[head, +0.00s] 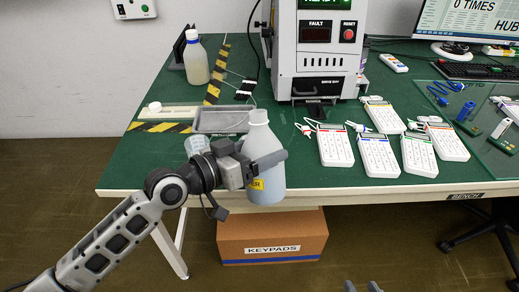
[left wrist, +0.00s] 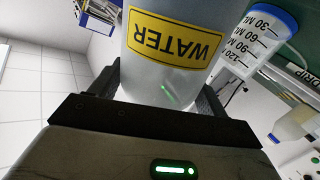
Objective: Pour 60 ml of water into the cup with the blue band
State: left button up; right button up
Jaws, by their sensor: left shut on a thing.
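My left gripper (head: 262,165) is shut on a translucent white bottle (head: 262,140) with a yellow label, held about upright at the table's front edge. In the left wrist view the bottle (left wrist: 170,75) fills the space between my fingers, and its label reads WATER. A clear cup with a blue band and ml marks (left wrist: 262,35) is beside the bottle in the left wrist view. In the head view the cup (head: 195,144) is partly hidden behind my left wrist. Its water level is unclear. My right gripper's tips (head: 362,287) just show at the bottom edge, apart and empty.
A grey tray (head: 222,122) lies behind the bottle. Another bottle with a blue cap (head: 196,62) stands at the back left. A test machine (head: 318,50) and several keypads (head: 377,154) take the middle and right. A box marked KEYPADS (head: 272,237) is under the table.

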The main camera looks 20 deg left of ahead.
pick_arm(q)
jog(key=shift+w+a, duration=0.1)
jog(key=shift+w, duration=0.1)
pick_arm(e)
jog(key=shift+w+r, duration=0.1)
pick_arm(q)
jog(key=shift+w+a+n+g+p, duration=0.25)
jog(key=shift+w+n+g+p, duration=0.1)
jog(key=shift+n+p, duration=0.2)
pick_arm(e)
jog(key=shift+d+r, duration=0.1)
jog(key=shift+r, duration=0.1)
jog(key=shift+f, duration=0.1)
dwell(0.4)
pick_arm(q)
jog(key=shift+w+n, duration=0.2)
jog(key=shift+n, duration=0.05)
pick_arm(e)
jog(key=shift+s, duration=0.2)
pick_arm(q)
jog(key=shift+a+f+n+p, duration=0.1)
jog(key=shift+f+n+p, duration=0.05)
jog(key=shift+n+p, duration=0.2)
pick_arm(e)
jog(key=shift+d, duration=0.1)
pick_arm(q)
jog(key=shift+g, duration=0.25)
pick_arm(e)
jog(key=shift+w+r, duration=0.1)
jog(key=shift+r, duration=0.1)
